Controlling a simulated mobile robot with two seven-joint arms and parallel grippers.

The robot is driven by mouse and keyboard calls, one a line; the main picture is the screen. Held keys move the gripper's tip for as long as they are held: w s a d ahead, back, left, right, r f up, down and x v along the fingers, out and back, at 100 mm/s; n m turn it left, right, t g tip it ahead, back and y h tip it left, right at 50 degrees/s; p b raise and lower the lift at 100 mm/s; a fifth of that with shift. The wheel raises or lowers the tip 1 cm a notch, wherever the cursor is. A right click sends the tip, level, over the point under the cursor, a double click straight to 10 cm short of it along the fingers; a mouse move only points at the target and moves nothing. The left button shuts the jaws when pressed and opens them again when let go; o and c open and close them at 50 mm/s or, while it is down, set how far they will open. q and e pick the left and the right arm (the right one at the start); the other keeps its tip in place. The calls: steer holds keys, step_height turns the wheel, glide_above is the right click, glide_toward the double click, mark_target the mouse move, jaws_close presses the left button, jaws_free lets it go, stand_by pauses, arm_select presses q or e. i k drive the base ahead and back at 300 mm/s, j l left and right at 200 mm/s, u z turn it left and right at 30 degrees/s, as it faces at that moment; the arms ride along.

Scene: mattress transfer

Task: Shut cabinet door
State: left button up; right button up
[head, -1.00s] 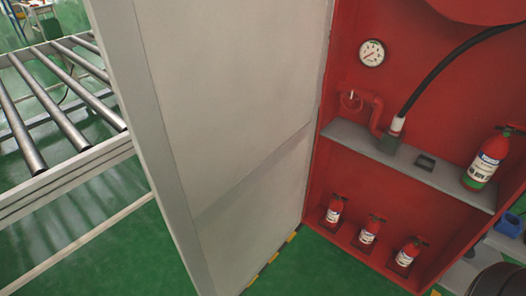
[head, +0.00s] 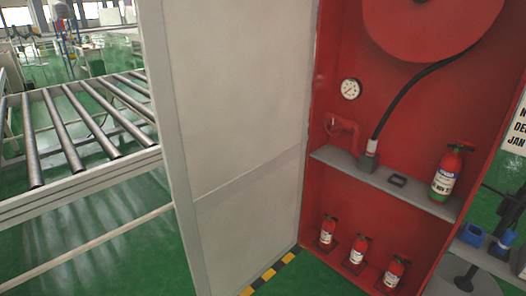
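The cabinet door (head: 235,110) is a tall light-grey panel in the middle of the head view. It stands wide open, hinged on the left side of the red cabinet (head: 400,100). The cabinet's inside shows a hose reel (head: 430,25), a pressure gauge (head: 351,89), a black hose and a grey shelf (head: 385,184). One fire extinguisher (head: 446,175) stands on the shelf. Three smaller extinguishers (head: 359,249) stand at the bottom. Neither of my grippers shows in the view.
A roller conveyor (head: 75,135) stands to the left behind the door. Yellow-black floor tape (head: 268,275) runs at the cabinet's foot. Blue items (head: 473,234) and a dark round object (head: 470,283) stand at the lower right, beside a sign (head: 517,130).

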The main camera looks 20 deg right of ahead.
mark_target(229, 81)
steer(key=k+z, duration=0.1)
steer(key=z, duration=1.3)
steer(key=j+z, duration=0.1)
steer(key=z, duration=0.3)
steer(key=j+z, duration=0.1)
steer(key=z, duration=0.3)
steer(key=j+z, duration=0.1)
steer(key=z, duration=0.3)
steer(key=k+j, duration=0.15)
steer(key=j, duration=0.4)
steer(key=k+j, duration=0.15)
steer(key=j, duration=0.4)
steer(key=k+j, duration=0.15)
steer(key=j, duration=0.35)
steer(key=k+j, duration=0.15)
steer(key=j, duration=0.4)
steer(key=k+j, duration=0.15)
steer(key=j, duration=0.4)
steer(key=k+j, duration=0.15)
steer(key=j, duration=0.4)
steer(key=k+j, duration=0.15)
steer(key=j, duration=0.4)
steer(key=k+j, duration=0.15)
steer(key=j, duration=0.35)
